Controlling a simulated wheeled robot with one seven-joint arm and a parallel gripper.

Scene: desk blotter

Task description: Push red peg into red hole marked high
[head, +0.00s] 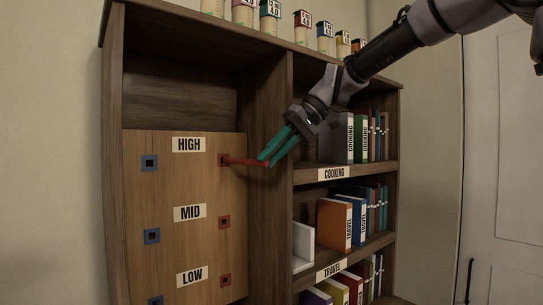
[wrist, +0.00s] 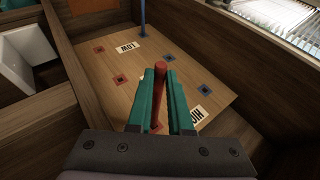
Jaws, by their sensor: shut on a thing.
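An upright wooden board (head: 190,185) carries HIGH, MID and LOW labels, with blue-framed holes on the left and red-framed holes on the right. My gripper (head: 267,160) is shut on a red peg (head: 245,162), right of the board. The peg lies nearly level, and its left end meets the red hole (head: 224,160) beside the HIGH label (head: 189,144). I cannot tell how far in it sits.
A blue peg (wrist: 142,20) stands out from the board near the LOW label (wrist: 127,47). A wooden upright (head: 270,210) is just right of the board. Shelves of books (head: 345,220) stand right of it, and small labelled containers (head: 302,28) line the top.

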